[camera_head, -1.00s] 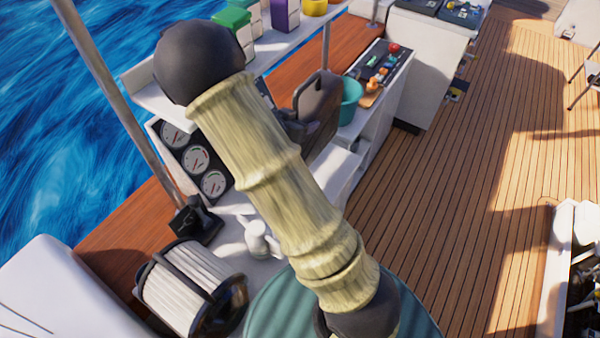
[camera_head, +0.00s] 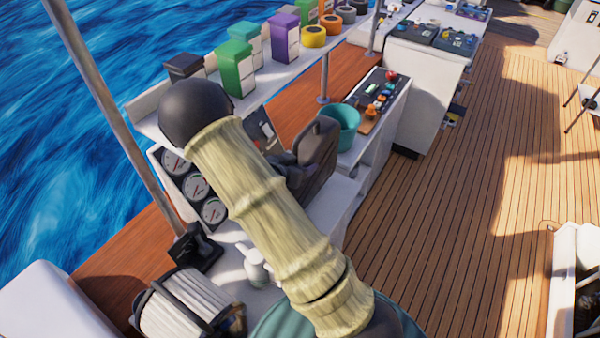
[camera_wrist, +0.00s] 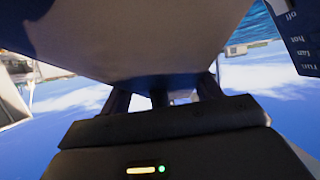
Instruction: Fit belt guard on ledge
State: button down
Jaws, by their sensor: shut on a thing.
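My gripper (camera_wrist: 160,98) shows in the wrist view, its dark fingers closed on a large smooth grey piece, seemingly the belt guard (camera_wrist: 125,40). The piece fills the upper middle of that view and hides most of what lies beyond. In the head view my sleeved arm crosses the middle and hides much of the work area. A dark curved piece (camera_head: 318,155) shows just right of the arm; I cannot tell whether it is the held guard. I cannot make out the ledge for certain.
A white shelf (camera_head: 282,68) holds several coloured containers and tape rolls. Round gauges (camera_head: 195,188) sit below it. A teal bucket (camera_head: 340,126) and a control panel (camera_head: 382,92) stand to the right. A rope reel (camera_head: 180,305) is at lower left. The plank deck (camera_head: 450,230) is open.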

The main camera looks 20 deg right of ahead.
jog(key=shift+f+p, duration=0.35)
jog(key=shift+f, duration=1.7)
jog(key=shift+c, duration=1.6)
grip_release()
jog(key=shift+f, duration=0.15)
jog(key=b+v, duration=0.1)
jog(key=v, duration=1.1)
jog(key=shift+s+b, duration=0.15)
jog(key=shift+b, duration=0.2)
